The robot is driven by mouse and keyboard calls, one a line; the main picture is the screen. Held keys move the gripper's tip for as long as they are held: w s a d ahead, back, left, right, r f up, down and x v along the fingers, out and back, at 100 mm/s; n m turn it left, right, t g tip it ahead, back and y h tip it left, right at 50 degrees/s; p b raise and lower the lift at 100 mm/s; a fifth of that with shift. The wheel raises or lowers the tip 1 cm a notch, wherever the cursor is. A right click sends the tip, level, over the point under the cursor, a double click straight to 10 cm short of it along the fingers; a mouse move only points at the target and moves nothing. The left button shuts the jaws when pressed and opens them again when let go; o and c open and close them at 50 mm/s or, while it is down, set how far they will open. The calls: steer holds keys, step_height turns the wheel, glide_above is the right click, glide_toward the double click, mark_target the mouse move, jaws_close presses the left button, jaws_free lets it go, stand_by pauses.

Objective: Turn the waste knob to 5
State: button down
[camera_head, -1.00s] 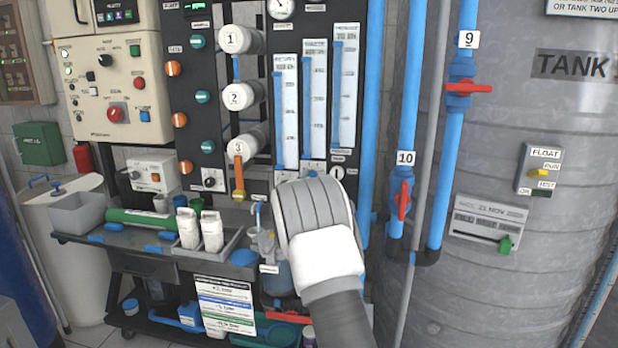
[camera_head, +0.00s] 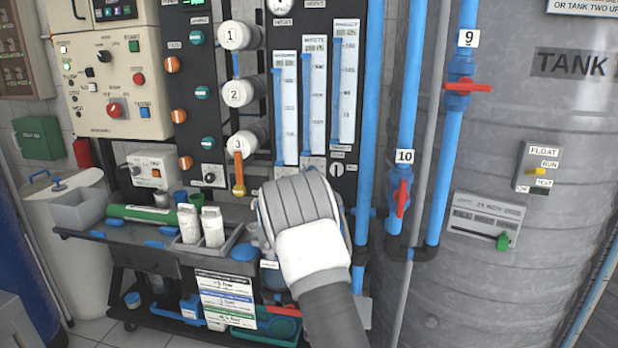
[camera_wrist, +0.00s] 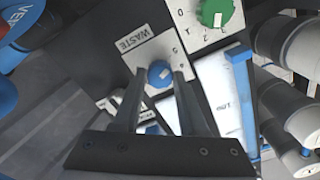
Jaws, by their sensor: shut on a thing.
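The waste knob (camera_wrist: 160,74) is small and blue with a white mark. It sits on a white plate (camera_wrist: 146,50) lettered WASTE, with a digit that looks like 5 near its upper right edge. My gripper (camera_wrist: 157,80) has its two dark fingers on either side of the knob, shut on it.
A green knob (camera_wrist: 214,13) on its own numbered plate is close by in the wrist view. Tall flow gauges (camera_head: 313,100) stand above my gripper. Blue pipes (camera_head: 411,120) with red valve handles rise to the right. A bench (camera_head: 110,243) with bottles is at left.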

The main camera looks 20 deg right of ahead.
steer(key=shift+c, duration=2.2)
jaws_free()
steer(key=shift+s+a, duration=0.1)
steer(key=p+v, duration=0.1)
steer(key=v, duration=1.6)
